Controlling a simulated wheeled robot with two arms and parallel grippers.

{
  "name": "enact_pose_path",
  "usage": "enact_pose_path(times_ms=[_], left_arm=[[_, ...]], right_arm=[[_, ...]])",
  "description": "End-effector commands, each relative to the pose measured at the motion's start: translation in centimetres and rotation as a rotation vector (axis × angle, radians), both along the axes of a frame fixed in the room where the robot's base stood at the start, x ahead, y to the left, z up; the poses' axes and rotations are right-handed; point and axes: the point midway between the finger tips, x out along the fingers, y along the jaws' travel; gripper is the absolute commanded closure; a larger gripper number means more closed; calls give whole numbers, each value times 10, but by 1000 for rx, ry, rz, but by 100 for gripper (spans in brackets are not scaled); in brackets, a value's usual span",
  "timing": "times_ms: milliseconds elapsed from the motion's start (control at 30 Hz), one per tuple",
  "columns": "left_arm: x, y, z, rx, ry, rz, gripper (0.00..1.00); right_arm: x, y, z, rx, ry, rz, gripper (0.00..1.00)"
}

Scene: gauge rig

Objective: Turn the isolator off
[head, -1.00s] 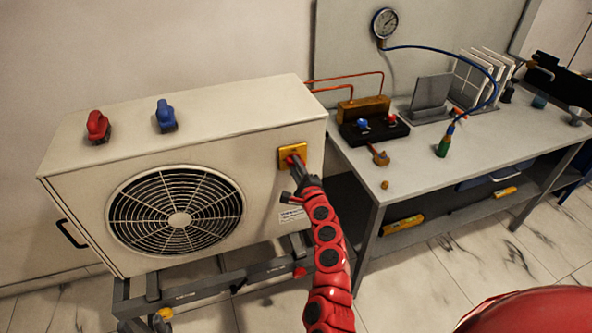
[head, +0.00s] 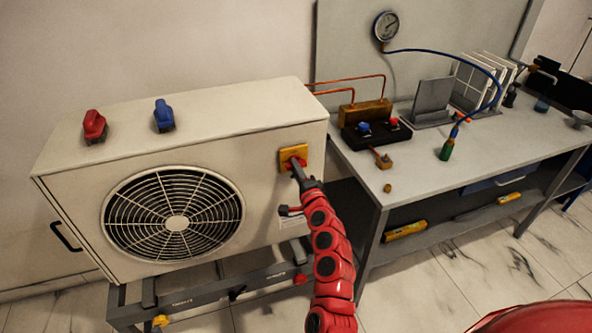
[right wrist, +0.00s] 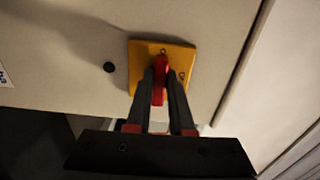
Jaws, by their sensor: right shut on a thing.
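The isolator is a yellow plate (head: 285,157) with a red handle on the right end of the front of a cream fan unit. My right gripper (head: 298,167) reaches it from below right, with its fingers at the handle. In the right wrist view, the two dark fingers (right wrist: 160,98) are shut on the red handle (right wrist: 159,78), one on each side. The yellow plate (right wrist: 180,57) shows behind them. The fingers hide part of the handle, and I cannot tell its setting. My left gripper is not in view.
The cream unit (head: 75,165) stands on a dark frame, with a red valve handle (head: 95,126) and a blue one (head: 164,115) on top. A grey workbench (head: 430,185) to the right holds a manifold (head: 375,132) and a hose. A pressure gauge (head: 386,26) hangs above.

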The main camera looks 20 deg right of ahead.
Motion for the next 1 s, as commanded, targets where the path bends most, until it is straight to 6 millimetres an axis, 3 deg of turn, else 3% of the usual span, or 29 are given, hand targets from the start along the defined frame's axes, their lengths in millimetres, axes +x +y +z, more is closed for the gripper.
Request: enact_pose_path(times_ms=[267,300,467,800,1000], left_arm=[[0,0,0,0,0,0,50],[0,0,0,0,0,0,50],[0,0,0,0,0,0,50],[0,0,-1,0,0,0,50],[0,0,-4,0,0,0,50]], right_arm=[[0,0,-3,-3,5,1,100],[0,0,-3,-3,5,1,76],[0,0,-2,-2,3,1,50],[-2,0,-1,0,1,0,50],[-22,-1,-1,1,-1,-2,50]])
